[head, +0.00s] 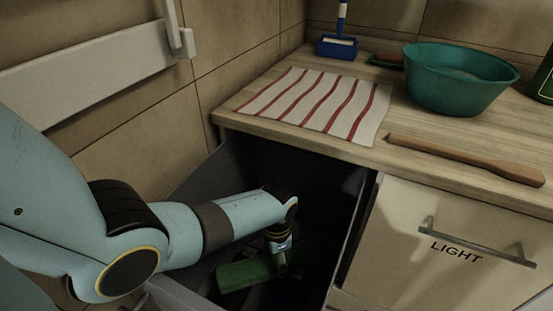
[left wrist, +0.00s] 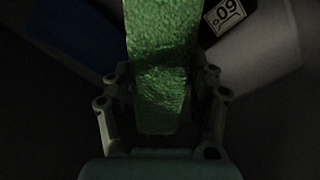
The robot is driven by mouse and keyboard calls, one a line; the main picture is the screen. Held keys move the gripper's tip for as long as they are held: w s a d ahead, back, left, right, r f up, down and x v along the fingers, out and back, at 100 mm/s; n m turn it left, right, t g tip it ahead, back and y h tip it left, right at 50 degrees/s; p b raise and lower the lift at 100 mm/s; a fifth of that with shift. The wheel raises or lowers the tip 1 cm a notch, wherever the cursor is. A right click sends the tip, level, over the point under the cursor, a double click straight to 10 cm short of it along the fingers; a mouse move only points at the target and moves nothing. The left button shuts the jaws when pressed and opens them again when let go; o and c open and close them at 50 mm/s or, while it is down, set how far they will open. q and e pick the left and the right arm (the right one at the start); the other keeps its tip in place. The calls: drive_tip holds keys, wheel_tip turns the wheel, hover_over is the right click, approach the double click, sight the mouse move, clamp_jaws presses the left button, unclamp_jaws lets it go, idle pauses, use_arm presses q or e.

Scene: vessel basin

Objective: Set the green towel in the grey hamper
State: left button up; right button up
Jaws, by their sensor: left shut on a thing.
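The green towel (head: 240,275) is down inside the grey hamper (head: 225,172), an open dark-grey bin below the counter's left end. My left gripper (head: 281,250) reaches into the hamper from the left and is shut on the towel. In the left wrist view the textured green towel (left wrist: 160,40) runs between the two fingers of the gripper (left wrist: 163,88). The hamper's floor is dark, and I cannot tell whether the towel touches it. My right gripper is not in view.
A cabinet front marked LIGHT (head: 440,262) stands right of the hamper. On the counter are a striped cloth (head: 318,103), a teal basin (head: 455,80), a wooden utensil (head: 465,158) and a blue brush holder (head: 337,47). A blue thing (left wrist: 65,35) and pale labelled surface (left wrist: 262,65) flank the towel.

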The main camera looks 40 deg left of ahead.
sight(276, 260)
use_arm(q)
drive_tip(key=shift+f+b, duration=0.3)
drive_tip(key=shift+f, duration=0.2)
drive_tip(key=o, duration=1.2)
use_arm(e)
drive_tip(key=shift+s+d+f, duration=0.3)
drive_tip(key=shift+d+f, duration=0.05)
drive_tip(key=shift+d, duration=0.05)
use_arm(q)
drive_tip(key=shift+r, duration=0.3)
wheel_tip(276, 260, up, 13)
drive_tip(key=p, duration=0.5)
drive_tip(key=shift+f+p, duration=0.2)
drive_tip(key=shift+p, duration=0.1)
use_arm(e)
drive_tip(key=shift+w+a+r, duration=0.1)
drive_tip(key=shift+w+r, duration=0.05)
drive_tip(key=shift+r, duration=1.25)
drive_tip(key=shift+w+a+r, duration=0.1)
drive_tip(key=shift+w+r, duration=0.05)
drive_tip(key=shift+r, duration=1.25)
